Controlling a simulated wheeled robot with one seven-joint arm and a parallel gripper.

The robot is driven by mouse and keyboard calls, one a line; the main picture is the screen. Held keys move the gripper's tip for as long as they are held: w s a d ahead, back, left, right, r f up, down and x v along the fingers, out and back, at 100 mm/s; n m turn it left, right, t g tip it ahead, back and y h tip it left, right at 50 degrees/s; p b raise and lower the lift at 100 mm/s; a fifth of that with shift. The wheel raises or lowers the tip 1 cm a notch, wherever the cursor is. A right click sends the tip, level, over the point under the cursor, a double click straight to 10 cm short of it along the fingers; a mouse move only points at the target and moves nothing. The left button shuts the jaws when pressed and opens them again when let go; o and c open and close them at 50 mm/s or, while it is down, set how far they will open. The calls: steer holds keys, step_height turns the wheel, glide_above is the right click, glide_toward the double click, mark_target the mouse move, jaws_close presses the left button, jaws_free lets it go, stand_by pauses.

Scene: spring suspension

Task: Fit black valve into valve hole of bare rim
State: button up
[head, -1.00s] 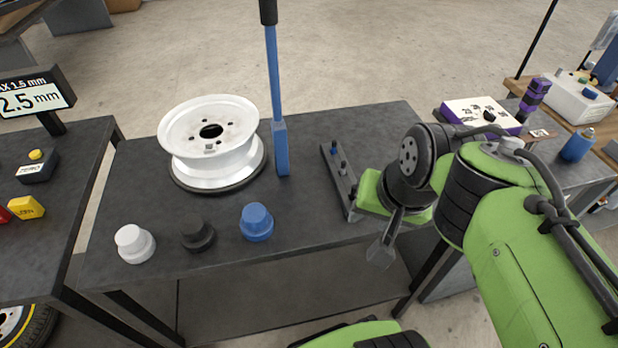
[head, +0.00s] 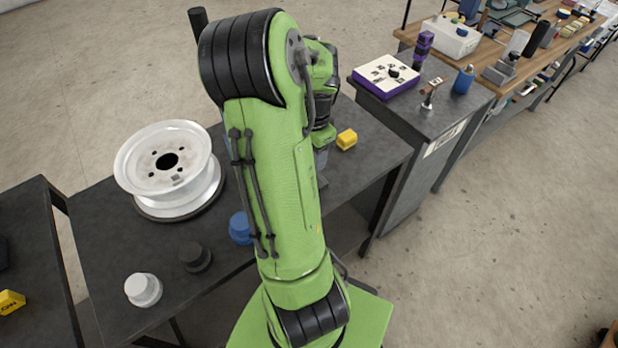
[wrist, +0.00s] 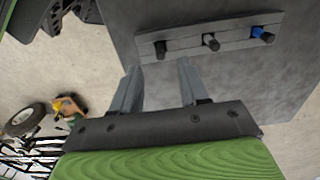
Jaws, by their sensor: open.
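The bare white rim (head: 134,167) lies on a dark round base at the table's left back, with its round centre hole and smaller holes facing up. Which one is the valve hole I cannot tell. In the wrist view, a grey rack (wrist: 185,45) holds the black valve (wrist: 160,48) at its left. A grey-ended valve (wrist: 210,42) and a blue-ended valve (wrist: 262,34) stand beside it. My gripper (wrist: 160,68) is open and empty, its fingertips apart, short of the rack and pointing toward the black valve. In the head view my arm hides the rack and most of the gripper.
White (head: 143,289), black (head: 195,257) and blue (head: 240,230) knob-like pieces stand along the table's front, the blue one partly behind my arm. A yellow block (head: 346,138) is right of my arm. A side table holds a purple-and-white box (head: 387,77).

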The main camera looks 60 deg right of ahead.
step_height(320, 180, down, 7)
steer(key=shift+d+r+b, duration=0.1)
steer(key=shift+r+b, duration=0.1)
steer(key=shift+b, duration=0.55)
steer(key=shift+c, duration=0.2)
steer(key=shift+r, duration=0.1)
jaws_close()
